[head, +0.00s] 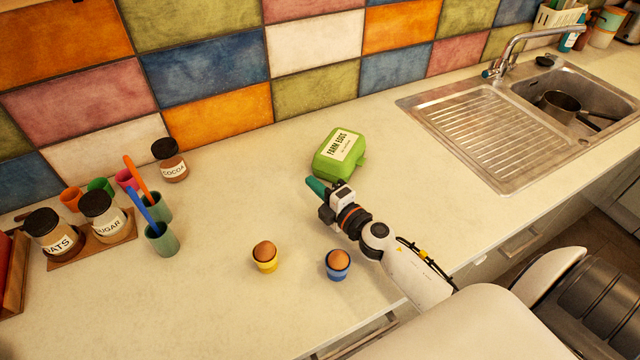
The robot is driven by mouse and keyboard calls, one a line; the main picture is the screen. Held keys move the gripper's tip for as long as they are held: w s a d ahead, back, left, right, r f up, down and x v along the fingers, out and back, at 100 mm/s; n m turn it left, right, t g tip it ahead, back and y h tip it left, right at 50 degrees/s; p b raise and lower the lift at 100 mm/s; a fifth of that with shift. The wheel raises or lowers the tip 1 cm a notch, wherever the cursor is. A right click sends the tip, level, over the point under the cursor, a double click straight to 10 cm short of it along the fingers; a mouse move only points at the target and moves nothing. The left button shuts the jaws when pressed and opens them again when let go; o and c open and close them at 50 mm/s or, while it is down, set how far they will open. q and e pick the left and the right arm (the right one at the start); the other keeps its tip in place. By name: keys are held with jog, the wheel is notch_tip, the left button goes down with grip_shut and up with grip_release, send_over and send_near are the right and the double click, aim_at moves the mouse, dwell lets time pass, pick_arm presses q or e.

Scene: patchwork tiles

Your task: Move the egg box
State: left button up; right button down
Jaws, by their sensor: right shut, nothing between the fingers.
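The green egg box (339,155), labelled "FARM EGGS", sits closed on the counter near the tiled wall. My right gripper (316,186) is shut and empty, with its green fingertips just in front of the box's near left corner. I cannot tell whether the fingertips touch the box. My left gripper is not in view.
A yellow egg cup (265,266) and a blue egg cup (336,273), each holding a brown egg, stand in front. Jars and cups crowd the left, with a cocoa jar (171,160) at the wall. A sink (520,120) lies right. The counter (240,210) between is clear.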

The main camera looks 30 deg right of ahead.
aim_at(331, 165)
jog(key=w, duration=0.7)
jog(key=shift+a, duration=0.3)
jog(key=d, duration=0.1)
jog(key=s+d, duration=0.1)
jog(key=d, duration=0.1)
jog(key=shift+d, duration=0.25)
jog(key=shift+s+d, duration=0.2)
jog(key=shift+d, duration=0.75)
jog(key=shift+s+d, duration=0.2)
jog(key=shift+d, duration=0.75)
jog(key=shift+a, duration=0.15)
